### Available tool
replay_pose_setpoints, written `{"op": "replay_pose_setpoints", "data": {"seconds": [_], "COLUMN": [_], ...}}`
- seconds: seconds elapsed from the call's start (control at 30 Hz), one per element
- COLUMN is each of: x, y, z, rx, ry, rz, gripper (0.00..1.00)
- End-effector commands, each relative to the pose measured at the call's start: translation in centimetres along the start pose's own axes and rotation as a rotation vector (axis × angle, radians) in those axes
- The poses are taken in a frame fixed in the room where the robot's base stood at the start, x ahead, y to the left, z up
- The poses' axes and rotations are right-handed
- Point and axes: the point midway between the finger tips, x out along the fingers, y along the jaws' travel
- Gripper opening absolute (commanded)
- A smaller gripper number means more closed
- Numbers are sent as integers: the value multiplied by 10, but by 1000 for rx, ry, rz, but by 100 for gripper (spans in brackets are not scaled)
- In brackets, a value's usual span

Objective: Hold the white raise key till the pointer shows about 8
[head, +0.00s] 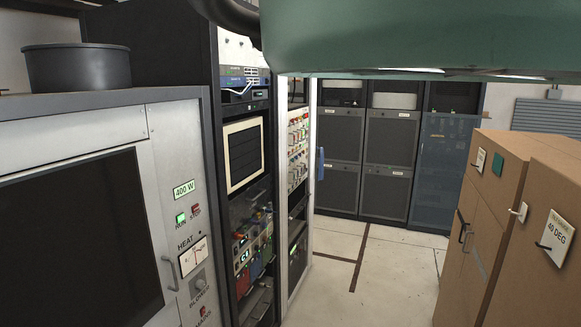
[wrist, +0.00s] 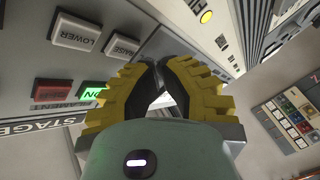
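My gripper (wrist: 157,70) has yellow ribbed fingers with dark pads. Its fingertips come together in front of the panel, to the right of and below the raise key in the picture. Nothing shows between the tips. I cannot tell whether they touch the panel; they do not cover the key. The scale and pointer for this key are not identifiable in either view. My gripper is not in the head view.
A white lower key (wrist: 76,32) sits beside the raise key. A red key (wrist: 54,88) and a lit green ON key (wrist: 93,91) are below. The head view shows a small HEAT meter (head: 193,252) on the left cabinet, brown cabinets (head: 520,220) at right, and clear floor (head: 385,270) between.

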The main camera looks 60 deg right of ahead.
Motion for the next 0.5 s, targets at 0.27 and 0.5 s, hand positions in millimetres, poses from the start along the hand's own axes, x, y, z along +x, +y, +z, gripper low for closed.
{"op": "replay_pose_setpoints", "data": {"seconds": [0.27, 0.5], "x": [-19, -36], "y": [-13, -21], "z": [-10, -19], "rx": [0, -1], "ry": [4, 3], "rz": [-1, -1], "gripper": [0, 0]}}
